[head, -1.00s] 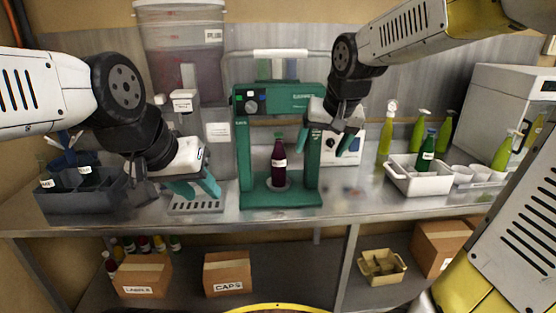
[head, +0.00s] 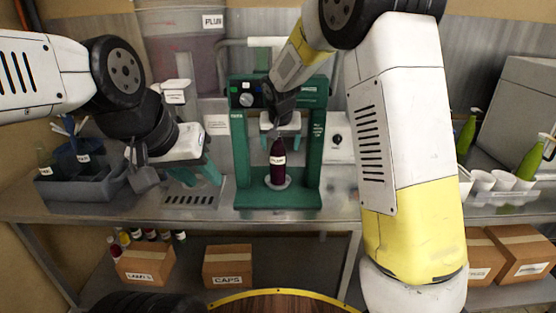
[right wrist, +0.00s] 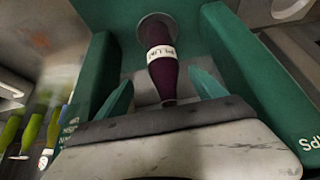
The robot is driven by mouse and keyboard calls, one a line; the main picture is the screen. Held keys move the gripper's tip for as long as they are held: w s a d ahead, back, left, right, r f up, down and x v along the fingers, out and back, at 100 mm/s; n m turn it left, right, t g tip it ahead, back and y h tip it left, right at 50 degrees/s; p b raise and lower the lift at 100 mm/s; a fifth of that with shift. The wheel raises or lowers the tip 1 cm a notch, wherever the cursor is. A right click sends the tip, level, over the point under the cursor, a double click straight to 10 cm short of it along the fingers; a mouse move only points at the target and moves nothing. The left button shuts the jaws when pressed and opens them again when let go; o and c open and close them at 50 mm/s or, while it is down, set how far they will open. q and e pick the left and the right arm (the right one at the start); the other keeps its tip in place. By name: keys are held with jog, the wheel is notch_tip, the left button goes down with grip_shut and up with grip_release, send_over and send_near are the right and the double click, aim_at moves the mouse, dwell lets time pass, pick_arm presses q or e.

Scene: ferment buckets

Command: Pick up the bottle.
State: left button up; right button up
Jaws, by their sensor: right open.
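The dark purple bottle (head: 278,172) with a white label stands upright on the round plate of a green press frame (head: 241,160) in the head view. In the right wrist view, the open right gripper (right wrist: 163,90) has one green finger on each side of the bottle's neck, with gaps between. The bottle (right wrist: 161,70) points its neck toward the palm. My left gripper (head: 200,174) is open and empty, left of the press, over a slotted drip tray.
The press uprights stand close on both sides of the right gripper. A grey caddy (head: 85,188) is at the left. White cups (head: 502,181) and green bottles (head: 531,158) are at the right. Boxes (head: 228,267) sit on the lower shelf.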

aim_at(278, 152)
jog(key=x, duration=0.5)
jog(key=shift+a+f, duration=0.2)
jog(key=shift+a, duration=0.15)
jog(key=shift+r, duration=0.1)
grip_shut()
